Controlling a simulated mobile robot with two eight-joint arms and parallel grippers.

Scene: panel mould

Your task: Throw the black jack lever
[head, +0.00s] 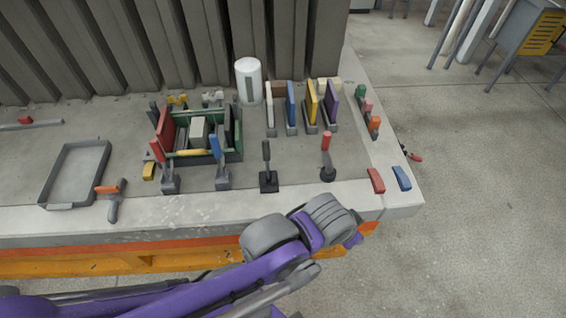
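The black jack lever (267,168) stands near the front edge of the concrete slab, right of centre. It has a black handle and a dark square base, and its handle is upright. My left arm comes in from the lower left, and its end, with the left gripper (352,228), is in front of the slab edge, right of and nearer than the black lever. Nothing touches the lever. The gripper's fingers are mostly hidden by the wrist, so I cannot see whether they are open. My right gripper is not in view.
A blue-handled lever (218,160) stands left and a red-handled lever (327,160) right of the black one. A green crate (205,158), an empty grey tray (75,172) and a white cylinder (248,80) are on the slab. Red (376,181) and blue (402,178) blocks lie at the right corner.

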